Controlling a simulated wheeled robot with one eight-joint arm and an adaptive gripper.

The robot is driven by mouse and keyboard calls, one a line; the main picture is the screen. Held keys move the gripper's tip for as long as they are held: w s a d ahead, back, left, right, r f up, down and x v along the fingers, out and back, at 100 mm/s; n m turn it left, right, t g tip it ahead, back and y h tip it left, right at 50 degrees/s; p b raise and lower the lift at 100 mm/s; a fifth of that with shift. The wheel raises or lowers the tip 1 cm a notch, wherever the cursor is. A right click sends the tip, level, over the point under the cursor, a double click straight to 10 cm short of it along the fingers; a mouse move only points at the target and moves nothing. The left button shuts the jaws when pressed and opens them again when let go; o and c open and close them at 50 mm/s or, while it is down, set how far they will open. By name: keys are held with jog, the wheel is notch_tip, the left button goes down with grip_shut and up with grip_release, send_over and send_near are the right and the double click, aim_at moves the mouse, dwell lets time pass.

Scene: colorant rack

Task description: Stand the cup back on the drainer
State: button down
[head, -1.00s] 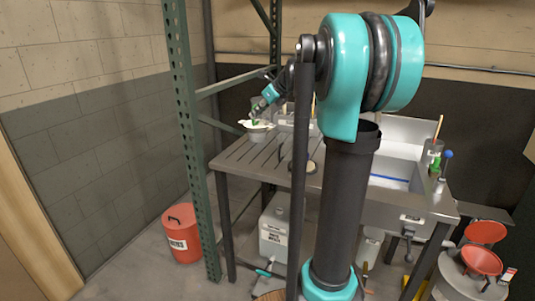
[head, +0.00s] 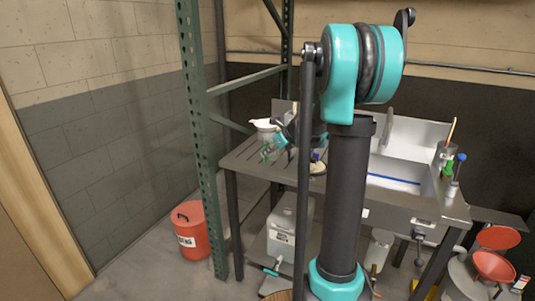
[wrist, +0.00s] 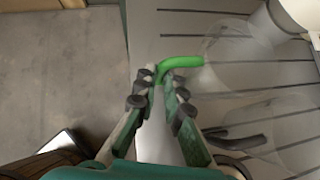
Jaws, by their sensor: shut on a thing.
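The clear, see-through cup (wrist: 238,52) has a green curved handle (wrist: 182,62). My gripper (wrist: 158,80) is shut on the end of that handle in the wrist view, with the cup body to the right of the fingertips. The cup's outline is faint, so I cannot tell whether it touches the surface. The drainer is the grooved steel board (head: 238,161), and its dark slots run under the cup in the wrist view (wrist: 285,62). In the head view my gripper (head: 268,153) is low over the drainer's left part, partly hidden by my arm.
A second clear vessel with a dark handle (wrist: 240,141) is close to the right finger. A white jug (head: 265,126) stands at the drainer's back. The sink (head: 410,160) is to the right. A green rack post (head: 197,130) rises at the left, and a red bin (head: 190,231) stands below.

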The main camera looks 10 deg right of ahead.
jog(key=shift+f, duration=0.2)
jog(key=c, duration=2.1)
grip_release()
jog(key=shift+f, duration=0.1)
jog(key=o, duration=0.5)
jog(key=v, duration=1.2)
jog(key=s+a+f+n+g+h, duration=0.1)
jog(key=s+f+n+h, duration=0.1)
jog(key=s+f+n, duration=0.5)
jog(key=s+a+f+n+g+h, duration=0.1)
jog(key=s+a+f+n, duration=0.1)
jog(key=s+f+n, duration=0.5)
jog(key=s+a+f+n+h, duration=0.1)
jog(key=s+f+n, duration=0.6)
jog(key=s+n, duration=0.7)
jog(key=shift+s+a+f+g+h, duration=0.2)
jog(key=shift+s+g+h, duration=0.25)
jog(key=shift+h, duration=0.35)
